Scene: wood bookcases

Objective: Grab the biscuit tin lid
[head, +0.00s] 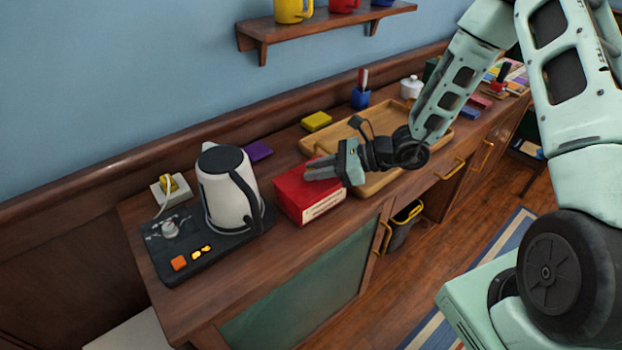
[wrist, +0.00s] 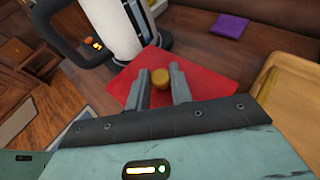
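The red biscuit tin (head: 312,205) stands on the wooden counter with a pale printed label on its front. Its red lid (head: 293,185) is on top and also fills the middle of the wrist view (wrist: 208,82). A round golden-brown knob (wrist: 160,77) sits on the lid. My gripper (head: 318,168) is over the lid and hides part of it in the head view. In the wrist view my gripper (wrist: 160,72) is open, with a finger on each side of the knob. Gaps show between the knob and both fingers.
A white kettle (head: 228,188) on a dark base (head: 165,262) stands close left of the tin. A wooden tray (head: 310,143) lies behind and to the right. A purple block (head: 258,150) and a yellow block (head: 316,121) lie near the wall.

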